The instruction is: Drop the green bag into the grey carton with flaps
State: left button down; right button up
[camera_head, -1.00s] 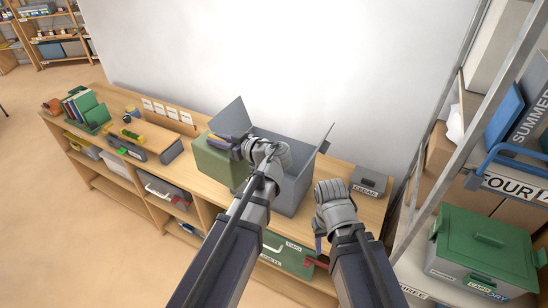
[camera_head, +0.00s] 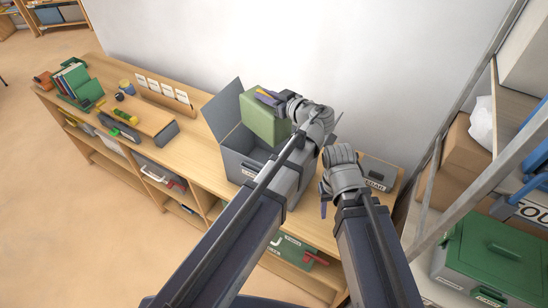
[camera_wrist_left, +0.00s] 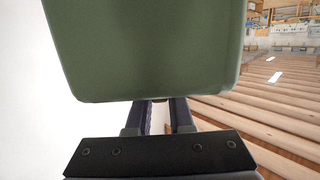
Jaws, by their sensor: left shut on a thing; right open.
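The green bag (camera_head: 264,115) is held by my left gripper (camera_head: 272,97), which is shut on its upper part. It hangs over the opening of the grey carton with flaps (camera_head: 240,158), its lower edge seeming near or below the rim; the exact depth is hard to tell. The carton stands on the wooden bench, its left flap raised; its right side is mostly hidden by my left arm. In the left wrist view the bag (camera_wrist_left: 150,50) fills the upper middle, in front of the fingers (camera_wrist_left: 160,115). My right gripper (camera_head: 325,195) is open and empty, right of the carton.
A grey labelled box (camera_head: 376,172) stands on the bench right of the carton. A metal shelf with a green lidded box (camera_head: 490,250) is at the right. The bench top left of the carton (camera_head: 195,150) is clear.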

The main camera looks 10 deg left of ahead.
pick_arm(q)
jog(key=shift+f+b, duration=2.75)
jog(key=shift+f, duration=0.15)
jog(key=shift+r, duration=0.1)
jog(key=c, duration=0.7)
grip_release()
notch_tip(320, 180, up, 10)
jog(key=p, duration=1)
